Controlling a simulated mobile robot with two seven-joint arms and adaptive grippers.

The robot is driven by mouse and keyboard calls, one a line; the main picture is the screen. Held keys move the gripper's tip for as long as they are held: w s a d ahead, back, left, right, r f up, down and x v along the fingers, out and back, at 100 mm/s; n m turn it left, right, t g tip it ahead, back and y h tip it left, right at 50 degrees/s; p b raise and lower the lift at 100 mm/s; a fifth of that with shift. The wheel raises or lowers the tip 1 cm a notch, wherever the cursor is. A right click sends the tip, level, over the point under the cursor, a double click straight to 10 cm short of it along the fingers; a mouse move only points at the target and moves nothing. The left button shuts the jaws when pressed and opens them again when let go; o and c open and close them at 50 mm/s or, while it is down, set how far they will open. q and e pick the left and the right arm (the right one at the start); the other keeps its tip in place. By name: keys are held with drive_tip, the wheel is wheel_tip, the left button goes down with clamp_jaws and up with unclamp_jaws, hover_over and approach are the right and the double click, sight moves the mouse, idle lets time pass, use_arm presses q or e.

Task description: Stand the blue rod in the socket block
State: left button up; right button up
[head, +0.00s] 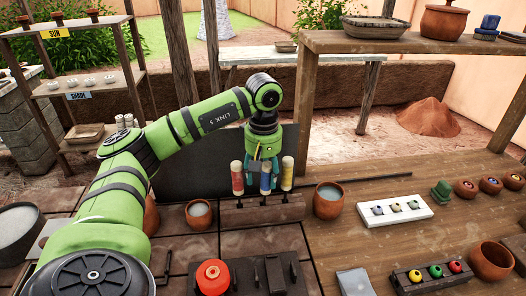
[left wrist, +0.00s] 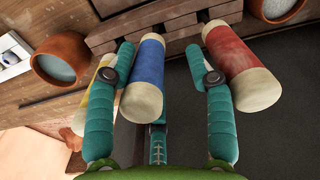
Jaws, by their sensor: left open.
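The blue rod (head: 265,180) has pale ends and stands upright in the middle of a row of three rods. It also shows in the left wrist view (left wrist: 148,78). A long brown block (head: 258,212), seemingly the socket block, lies under the row; where the rods meet it is not clear. My left gripper (head: 264,172) points down over the row. In the left wrist view its teal fingers (left wrist: 161,55) are spread, with the blue rod between them, nearer the left finger; contact is unclear. My right gripper is not in view.
A red rod (head: 237,178) and a yellow-orange rod (head: 287,173) stand close on either side. Clay cups (head: 328,201) flank the block. A dark fixture (head: 262,274) with a red knob lies in front. A white tray (head: 396,210) is to the right.

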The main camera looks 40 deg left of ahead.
use_arm(q)
wheel_tip(320, 180, up, 10)
drive_tip(key=shift+r, duration=0.2)
drive_tip(key=shift+d+f, duration=0.1)
idle(0.3)
